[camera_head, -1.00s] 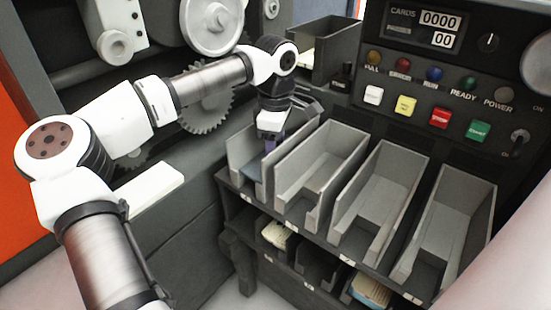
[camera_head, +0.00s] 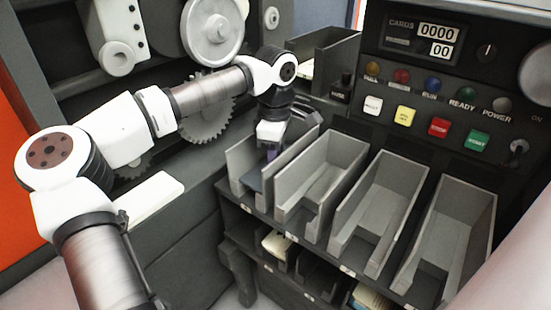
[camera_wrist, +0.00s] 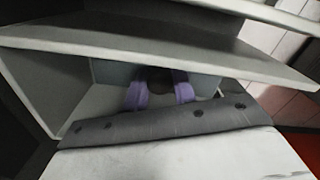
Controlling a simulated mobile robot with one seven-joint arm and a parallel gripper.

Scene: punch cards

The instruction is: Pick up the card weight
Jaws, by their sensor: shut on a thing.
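The card weight appears to be the blue-grey plate (camera_head: 254,178) in the leftmost grey bin (camera_head: 239,158). In the wrist view a dark round knob (camera_wrist: 160,80) stands in front of the blue-grey surface (camera_wrist: 205,84). My gripper (camera_head: 273,154) reaches down into that bin. In the wrist view its purple fingers (camera_wrist: 159,94) stand either side of the knob and are shut on it. The fingers hide the knob's sides, and the bin wall hides part of the plate. I cannot tell whether the plate rests on the bin floor.
Several grey bins stand in a row, the neighbouring one (camera_head: 330,165) close to my gripper's right. A lower shelf holds cards (camera_head: 278,246). A control panel (camera_head: 440,90) rises behind. A toothed gear (camera_head: 207,125) is behind my arm. A white slab (camera_head: 150,198) lies left.

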